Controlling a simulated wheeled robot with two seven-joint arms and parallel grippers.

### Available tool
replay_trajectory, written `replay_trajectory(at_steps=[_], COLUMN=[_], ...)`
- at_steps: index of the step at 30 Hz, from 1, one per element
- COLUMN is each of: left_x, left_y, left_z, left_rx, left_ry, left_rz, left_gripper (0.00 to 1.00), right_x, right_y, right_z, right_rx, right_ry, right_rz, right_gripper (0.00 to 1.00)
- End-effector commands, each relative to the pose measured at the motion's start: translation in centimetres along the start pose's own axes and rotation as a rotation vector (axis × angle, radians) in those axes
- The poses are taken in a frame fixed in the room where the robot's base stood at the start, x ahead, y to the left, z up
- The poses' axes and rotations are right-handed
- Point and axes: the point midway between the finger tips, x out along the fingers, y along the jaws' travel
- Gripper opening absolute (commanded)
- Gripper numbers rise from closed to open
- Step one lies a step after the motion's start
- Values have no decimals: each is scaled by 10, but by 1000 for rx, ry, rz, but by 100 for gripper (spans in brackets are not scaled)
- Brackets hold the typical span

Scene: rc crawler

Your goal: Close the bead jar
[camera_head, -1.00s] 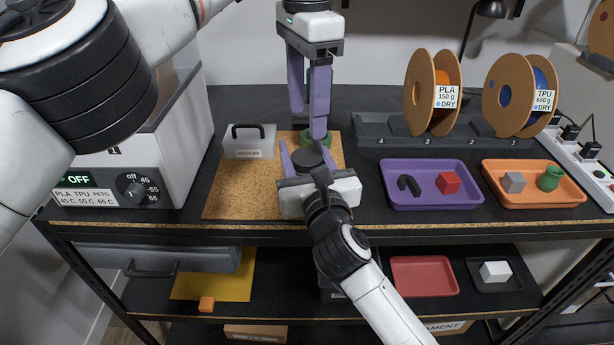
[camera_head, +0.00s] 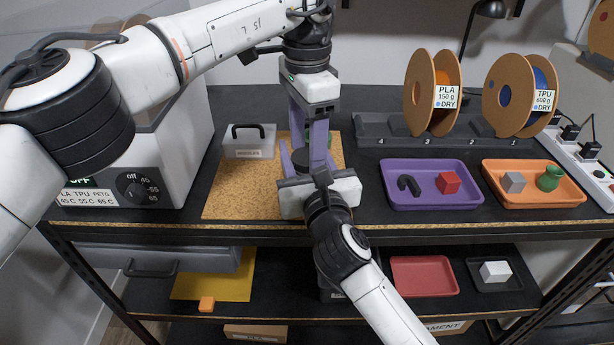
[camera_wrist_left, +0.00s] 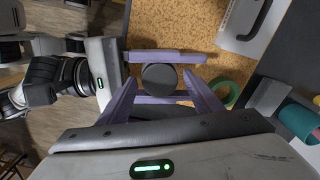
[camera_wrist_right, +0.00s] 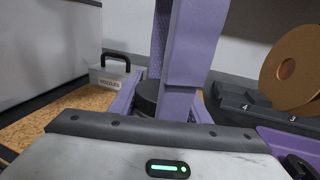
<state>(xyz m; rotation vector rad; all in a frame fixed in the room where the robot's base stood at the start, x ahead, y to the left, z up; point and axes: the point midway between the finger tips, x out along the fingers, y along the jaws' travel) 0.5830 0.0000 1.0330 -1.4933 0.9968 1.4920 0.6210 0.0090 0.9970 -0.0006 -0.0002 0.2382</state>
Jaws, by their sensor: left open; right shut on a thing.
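The bead jar (camera_head: 300,158) shows as a dark round body on the cork mat. Its flat dark top (camera_wrist_left: 160,79) shows in the left wrist view; I cannot tell whether a lid is seated on it. My right gripper (camera_head: 304,163) reaches in low from the front and is shut on the jar, one finger on each side. My left gripper (camera_head: 307,148) points down from above, open, its fingers on either side of the jar's top and seemingly apart from it. In the right wrist view the jar (camera_wrist_right: 148,95) is partly hidden by purple fingers.
A green ring (camera_wrist_left: 226,92) lies on the cork mat (camera_head: 240,190) beside the jar. A grey nozzles box (camera_head: 249,146) stands behind left, a dryer (camera_head: 180,150) at left. Purple (camera_head: 425,202) and orange trays (camera_head: 535,198) and spools stand right.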

Motion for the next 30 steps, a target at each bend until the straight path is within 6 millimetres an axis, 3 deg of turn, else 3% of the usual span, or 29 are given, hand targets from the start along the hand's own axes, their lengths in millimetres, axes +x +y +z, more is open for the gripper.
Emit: replay_trajectory(at_steps=[7, 15, 19, 25, 30], left_x=[0, 0, 0, 0, 0], left_y=[0, 0, 0, 0, -1], left_z=[0, 0, 0, 0, 0], left_rx=[0, 0, 15, 233, 305], left_ry=[0, 0, 0, 0, -1], left_rz=[0, -1, -1, -2, -2], left_gripper=[59, 17, 16, 17, 17], right_x=[0, 0, 0, 0, 0], right_y=[0, 0, 0, 0, 0], right_z=[-2, -2, -2, -2, -2], right_rx=[0, 0, 0, 0, 0], right_ry=[4, 4, 4, 4, 4], right_rz=[0, -1, 0, 0, 0], right_gripper=[0, 0, 0, 0, 0])
